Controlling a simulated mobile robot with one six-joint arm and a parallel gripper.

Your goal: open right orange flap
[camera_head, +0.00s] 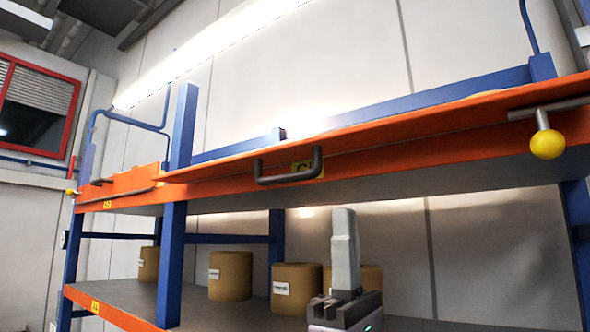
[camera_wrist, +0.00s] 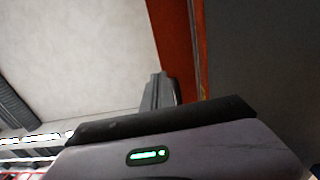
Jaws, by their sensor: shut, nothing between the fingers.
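The right orange flap (camera_head: 420,137) is a long panel along the front of the upper shelf in the head view. It carries a dark U-shaped handle (camera_head: 288,172) left of its middle. A bar with a yellow ball knob (camera_head: 547,144) sits at its right end. My gripper (camera_head: 344,214) points upward below the flap, right of the handle and apart from it in the picture. Its fingers are together and empty. In the wrist view the gripper (camera_wrist: 161,77) shows in front of an orange strip (camera_wrist: 172,35); contact cannot be told.
A shorter left orange flap (camera_head: 125,181) has its own knob (camera_head: 70,192). A blue upright (camera_head: 172,255) divides the rack. Several brown rolls (camera_head: 230,276) stand on the lower shelf (camera_head: 125,294) behind my gripper. The space before the right flap looks clear.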

